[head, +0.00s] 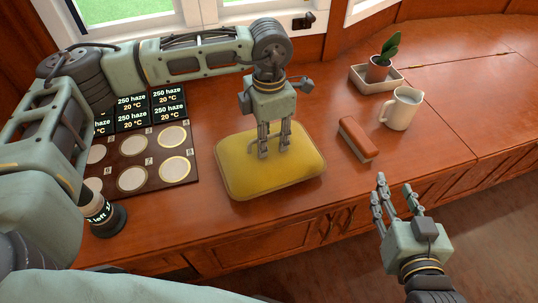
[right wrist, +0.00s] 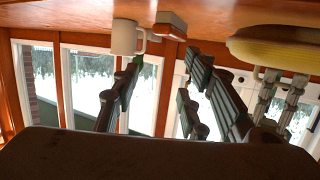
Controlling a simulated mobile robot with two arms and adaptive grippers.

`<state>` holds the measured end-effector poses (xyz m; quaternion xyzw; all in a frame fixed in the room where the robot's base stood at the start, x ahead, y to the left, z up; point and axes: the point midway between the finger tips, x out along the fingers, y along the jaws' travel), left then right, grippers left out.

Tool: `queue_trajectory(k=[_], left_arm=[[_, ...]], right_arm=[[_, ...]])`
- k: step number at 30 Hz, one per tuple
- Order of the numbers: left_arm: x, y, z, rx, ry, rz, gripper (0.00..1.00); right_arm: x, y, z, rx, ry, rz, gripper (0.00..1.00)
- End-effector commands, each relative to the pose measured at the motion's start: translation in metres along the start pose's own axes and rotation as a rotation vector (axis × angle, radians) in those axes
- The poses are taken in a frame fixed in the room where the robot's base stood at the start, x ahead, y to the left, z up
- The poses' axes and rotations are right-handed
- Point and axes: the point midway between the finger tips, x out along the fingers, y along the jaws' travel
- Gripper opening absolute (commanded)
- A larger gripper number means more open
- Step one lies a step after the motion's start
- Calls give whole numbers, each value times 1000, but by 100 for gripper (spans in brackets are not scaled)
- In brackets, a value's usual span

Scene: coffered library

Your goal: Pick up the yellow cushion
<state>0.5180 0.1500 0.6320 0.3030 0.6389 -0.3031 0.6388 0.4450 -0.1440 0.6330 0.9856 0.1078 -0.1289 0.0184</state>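The yellow cushion (head: 237,175) lies flat on the wooden counter below the window. It also shows in the right wrist view (right wrist: 275,52), at the upper right of that upside-down picture. My left gripper (head: 274,152) points down over the middle of the cushion, its two fingertips at the cushion's top. A curved, yellowish shape shows by the fingers; I cannot tell whether it is a strap, a fold or a shadow, or whether the fingers grip it. My right gripper (head: 395,186) is open and empty, in front of the counter's front edge, right of the cushion.
A reddish-brown block with a pale underside (head: 356,139) lies right of the cushion. Behind it stand a white mug (head: 401,109) and a potted plant (head: 377,70) in a tray. Left is a dark board (head: 152,178) with pale discs and labels. The counter's right side is clear.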

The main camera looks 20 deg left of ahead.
Motion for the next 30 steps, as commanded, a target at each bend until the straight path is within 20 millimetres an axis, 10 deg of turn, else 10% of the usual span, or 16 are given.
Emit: queue_trajectory(k=[30], left_arm=[[3, 0, 0, 0, 0, 0, 31]], right_arm=[[1, -2, -13, 1, 63, -3, 40]])
